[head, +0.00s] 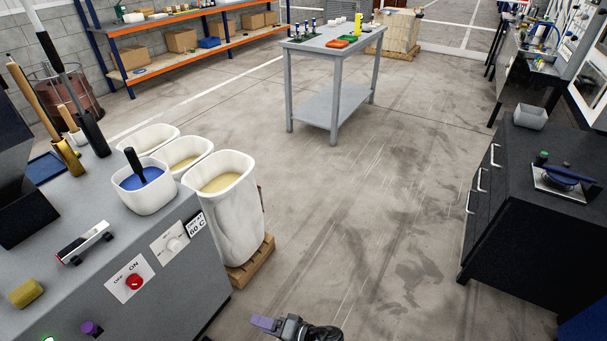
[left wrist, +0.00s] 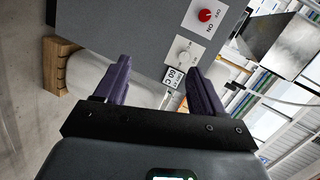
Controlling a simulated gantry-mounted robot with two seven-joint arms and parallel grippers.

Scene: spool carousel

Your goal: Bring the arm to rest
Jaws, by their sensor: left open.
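My left gripper (head: 270,325) shows at the bottom edge of the head view, low over the open floor to the right of the grey machine. In the left wrist view its two purple fingers (left wrist: 158,82) stand wide apart with nothing between them. The fingers point toward the side of the grey machine (left wrist: 140,22), with its red knob and "60 C" label beyond them. My right gripper is in neither view.
The grey machine (head: 185,290) with a red knob (head: 134,281) stands at left. White bins (head: 235,215) sit beside it on a wooden pallet (head: 250,262). A black cabinet (head: 520,205) stands at right, a grey table (head: 330,100) at the back. The floor between is clear.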

